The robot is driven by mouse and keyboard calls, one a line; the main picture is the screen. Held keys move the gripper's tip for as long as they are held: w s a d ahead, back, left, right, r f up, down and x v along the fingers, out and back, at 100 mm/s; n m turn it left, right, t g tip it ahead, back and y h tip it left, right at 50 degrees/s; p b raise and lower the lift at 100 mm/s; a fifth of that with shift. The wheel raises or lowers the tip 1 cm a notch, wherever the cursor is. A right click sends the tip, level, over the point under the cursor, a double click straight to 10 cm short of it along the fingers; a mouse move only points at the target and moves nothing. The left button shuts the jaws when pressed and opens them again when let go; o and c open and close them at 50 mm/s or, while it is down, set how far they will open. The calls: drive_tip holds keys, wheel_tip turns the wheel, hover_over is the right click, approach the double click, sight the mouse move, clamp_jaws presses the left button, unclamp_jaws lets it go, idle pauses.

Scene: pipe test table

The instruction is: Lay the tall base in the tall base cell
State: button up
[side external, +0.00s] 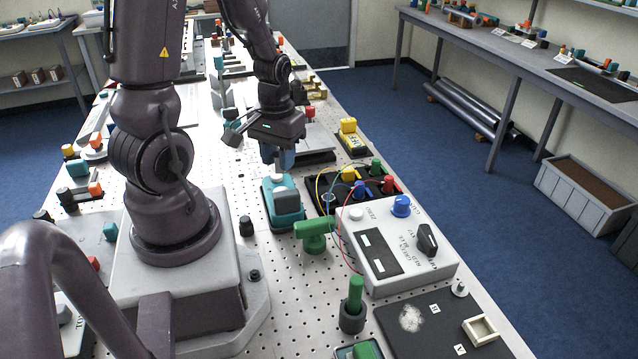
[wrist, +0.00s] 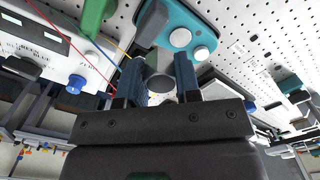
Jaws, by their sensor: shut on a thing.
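My gripper (side external: 279,157) is above the teal unit, with its blue fingers pointing down. In the wrist view, my gripper (wrist: 159,76) is shut on a grey round-ended piece (wrist: 160,83), which sits between the two blue fingers. I take this piece to be the tall base, but its full shape is hidden by the fingers. The teal unit (side external: 284,220) has pale round knobs and a grey block; it also shows in the wrist view (wrist: 192,22). I cannot tell which place is the tall base cell.
A black tray (side external: 325,202) with coloured knobs and wires lies to the right of the gripper. A grey control box (side external: 375,270) stands in front of it.

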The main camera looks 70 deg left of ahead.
drive_tip(key=w+a+f, duration=0.4)
drive_tip(key=w+a, duration=0.2)
drive_tip(key=w, duration=0.1)
hover_over(318, 186)
drive_tip(key=f, duration=0.5)
drive_tip(key=shift+s+d, duration=0.3)
drive_tip(key=shift+w+a+f, duration=0.1)
drive_tip(key=shift+f, duration=0.05)
drive_tip(key=shift+w+a+f, duration=0.1)
drive_tip(key=shift+f, duration=0.8)
drive_tip(key=shift+w+a+f, duration=0.1)
drive_tip(key=shift+f, duration=0.8)
drive_tip(key=shift+f, duration=0.25)
